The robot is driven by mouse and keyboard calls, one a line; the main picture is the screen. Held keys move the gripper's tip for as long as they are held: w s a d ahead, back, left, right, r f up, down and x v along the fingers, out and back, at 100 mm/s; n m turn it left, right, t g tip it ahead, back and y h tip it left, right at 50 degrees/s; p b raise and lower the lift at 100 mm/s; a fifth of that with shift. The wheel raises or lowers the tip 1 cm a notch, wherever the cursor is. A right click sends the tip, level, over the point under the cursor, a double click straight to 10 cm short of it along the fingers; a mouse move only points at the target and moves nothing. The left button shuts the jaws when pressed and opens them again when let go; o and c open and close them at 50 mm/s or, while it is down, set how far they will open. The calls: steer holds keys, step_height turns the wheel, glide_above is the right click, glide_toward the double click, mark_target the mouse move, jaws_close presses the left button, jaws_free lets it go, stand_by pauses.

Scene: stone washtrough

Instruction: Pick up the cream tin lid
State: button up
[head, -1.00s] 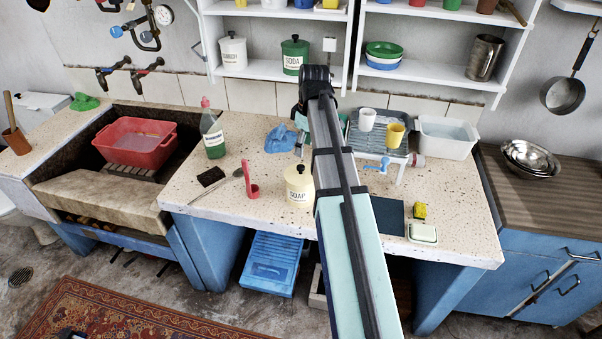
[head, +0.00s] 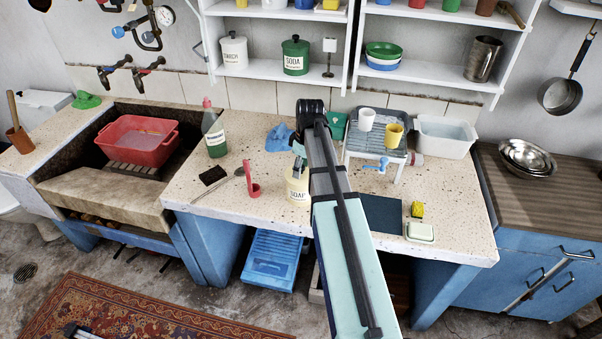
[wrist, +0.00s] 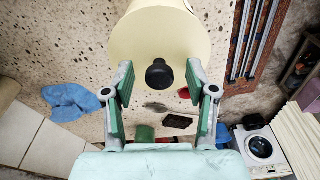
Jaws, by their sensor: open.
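The cream SOAP tin (head: 298,190) stands upright on the speckled counter, partly behind my arm in the head view. Its cream lid (wrist: 150,25) with a black knob (wrist: 159,73) fills the top middle of the wrist view and appears to sit on the tin. My gripper (wrist: 160,82) is open, with green-padded fingers on either side of the knob in that view. I see no contact with the knob, and the remaining distance is hard to tell. In the head view my arm hides most of the gripper near the top of the tin.
Right of my arm stand a rack (head: 364,148) with cups and a soap dish (head: 420,231). The shelves (head: 270,79) hang behind.

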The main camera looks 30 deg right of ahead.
steer(key=shift+f, duration=0.15)
jaws_close()
stand_by(0.4)
